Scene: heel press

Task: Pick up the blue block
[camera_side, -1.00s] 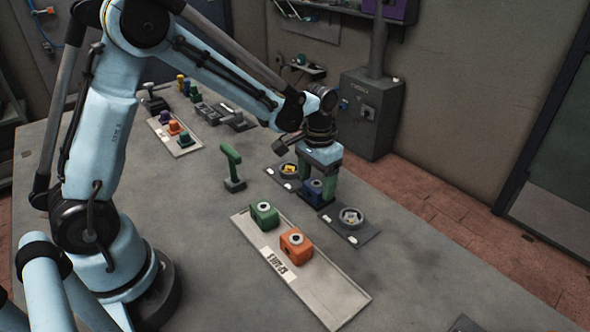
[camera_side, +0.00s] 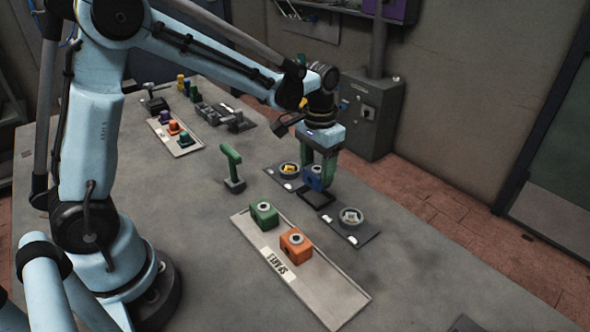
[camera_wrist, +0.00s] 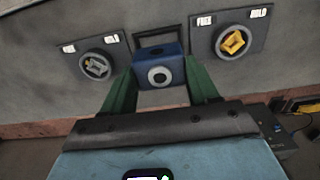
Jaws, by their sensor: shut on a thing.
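The blue block (camera_side: 314,178) is held between the green fingers of my gripper (camera_side: 320,172), raised above a dark square frame (camera_side: 316,198) on the table in the side view. In the wrist view the blue block (camera_wrist: 158,66), with a white ring on its face, sits between the two green fingers of my gripper (camera_wrist: 160,80). The dark square frame (camera_wrist: 174,34) shows behind it and looks empty.
Dark plates with round dishes flank the frame, one dish holding a yellow piece (camera_side: 289,168), the other a pale piece (camera_side: 351,216). A tray (camera_side: 335,300) carries a green block (camera_side: 264,215) and an orange block (camera_side: 296,244). A green T-handle (camera_side: 232,165) stands nearby.

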